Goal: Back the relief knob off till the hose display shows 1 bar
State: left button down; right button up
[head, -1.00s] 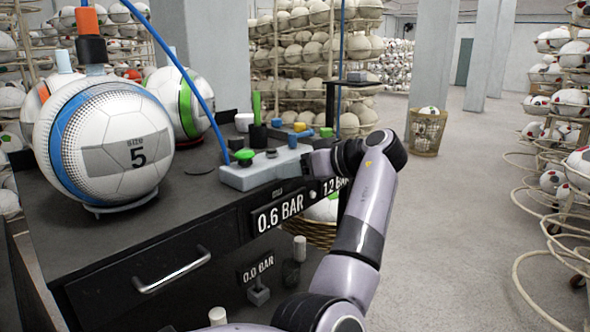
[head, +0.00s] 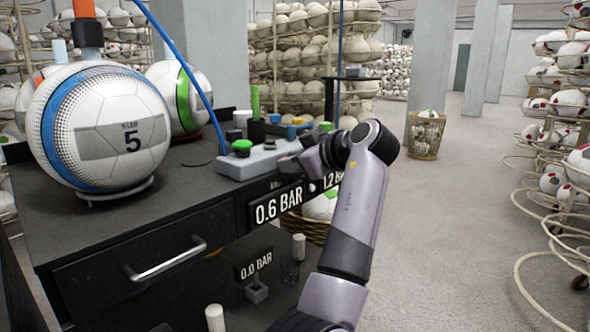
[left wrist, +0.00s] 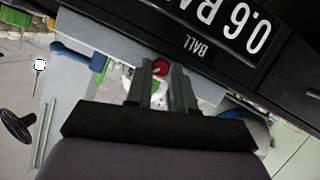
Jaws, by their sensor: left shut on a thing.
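My left gripper (head: 300,160) is at the front right of the grey valve block (head: 245,169) on the bench. In the left wrist view its fingers (left wrist: 164,88) are shut on a small red knob (left wrist: 160,67); the fingers hide part of it. The display partly behind my arm reads 1.2 (head: 331,181), its unit cut off by the arm. The display to its left reads 0.6 BAR (head: 278,204); in the left wrist view the word BALL stands beside it. My right gripper is not in view.
A large white ball marked 5 (head: 105,125) rests on a ring at the bench's left. A blue hose (head: 190,65) arches to the block. A drawer handle (head: 166,260) juts from the front. A lower display reads 0.0 BAR (head: 254,264). Open floor lies right.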

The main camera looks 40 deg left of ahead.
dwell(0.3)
pick_arm(q)
jog(key=c, duration=1)
grip_release()
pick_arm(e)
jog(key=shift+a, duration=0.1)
pick_arm(q)
jog(key=shift+o, duration=0.2)
